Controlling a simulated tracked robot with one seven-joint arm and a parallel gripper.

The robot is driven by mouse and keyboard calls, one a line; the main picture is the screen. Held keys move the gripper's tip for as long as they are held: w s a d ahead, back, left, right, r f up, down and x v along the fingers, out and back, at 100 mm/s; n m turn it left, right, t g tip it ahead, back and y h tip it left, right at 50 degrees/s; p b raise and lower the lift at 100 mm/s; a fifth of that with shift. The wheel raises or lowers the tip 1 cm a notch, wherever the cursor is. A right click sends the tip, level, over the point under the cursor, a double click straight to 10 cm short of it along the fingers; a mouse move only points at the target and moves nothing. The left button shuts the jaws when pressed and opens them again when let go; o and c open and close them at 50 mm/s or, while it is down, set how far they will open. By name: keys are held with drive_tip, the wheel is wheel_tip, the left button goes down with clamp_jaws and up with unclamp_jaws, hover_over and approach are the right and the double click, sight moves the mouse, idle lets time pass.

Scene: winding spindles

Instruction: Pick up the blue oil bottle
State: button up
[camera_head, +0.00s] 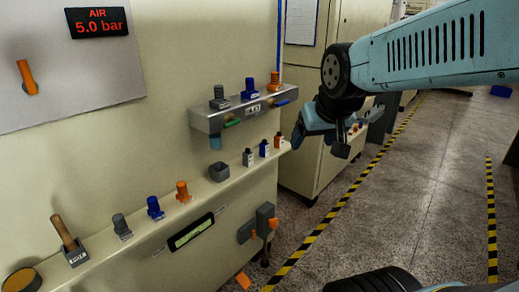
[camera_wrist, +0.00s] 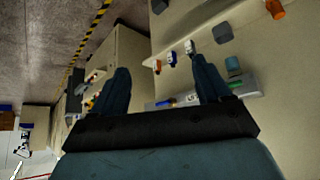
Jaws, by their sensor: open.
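The blue oil bottle (camera_head: 264,149) stands upright on the narrow wall ledge, between a dark grey bottle (camera_head: 248,157) and an orange bottle (camera_head: 278,141). In the wrist view the blue bottle (camera_wrist: 171,58) appears between the two fingers, with the orange bottle (camera_wrist: 157,67) to its left and the grey bottle (camera_wrist: 189,47) to its right, close to the right finger. My gripper (camera_head: 322,143) is open and empty, to the right of the bottles and apart from them. Both fingers also show in the wrist view (camera_wrist: 160,65).
A grey bracket (camera_head: 205,121) with grey, blue and orange knobs juts out above the ledge (camera_head: 205,191). Left of the bottles stand a grey square cup (camera_head: 219,172) and several coloured fittings. A cabinet (camera_head: 306,150) stands behind my gripper. The floor at right is clear.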

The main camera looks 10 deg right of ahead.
drive_tip(key=w+d+f+t, duration=0.1)
drive_tip(key=w+f, duration=0.1)
drive_tip(key=w, duration=0.5)
drive_tip(key=w+d+f+t, duration=0.1)
drive_tip(key=w+f+t, duration=0.15)
drive_tip(key=w, duration=0.45)
drive_tip(key=n+t+y, duration=0.1)
drive_tip(key=t, duration=0.4)
approach(265, 144)
wheel_tip(265, 144, up, 4)
drive_tip(key=s+d, duration=0.3)
wheel_tip(265, 144, down, 7)
drive_tip(key=n+t+y, duration=0.1)
drive_tip(key=t+y, duration=0.1)
drive_tip(key=w, duration=0.3)
drive_tip(key=w+a, duration=0.1)
drive_tip(key=w, duration=0.1)
drive_tip(key=w+a, duration=0.1)
drive_tip(key=w, duration=0.2)
drive_tip(key=shift+w+a+f, duration=0.1)
drive_tip(key=shift+w+f, duration=0.1)
drive_tip(key=shift+w, duration=0.15)
drive_tip(key=shift+w+a+r, duration=0.2)
drive_tip(key=shift+w, duration=0.7)
drive_tip(key=shift+w+a+r, duration=0.15)
drive_tip(key=shift+w+a, duration=0.1)
drive_tip(key=shift+w, duration=0.65)
drive_tip(key=shift+w+a+r, duration=0.2)
drive_tip(key=shift+w, duration=0.7)
drive_tip(key=c, duration=1.1)
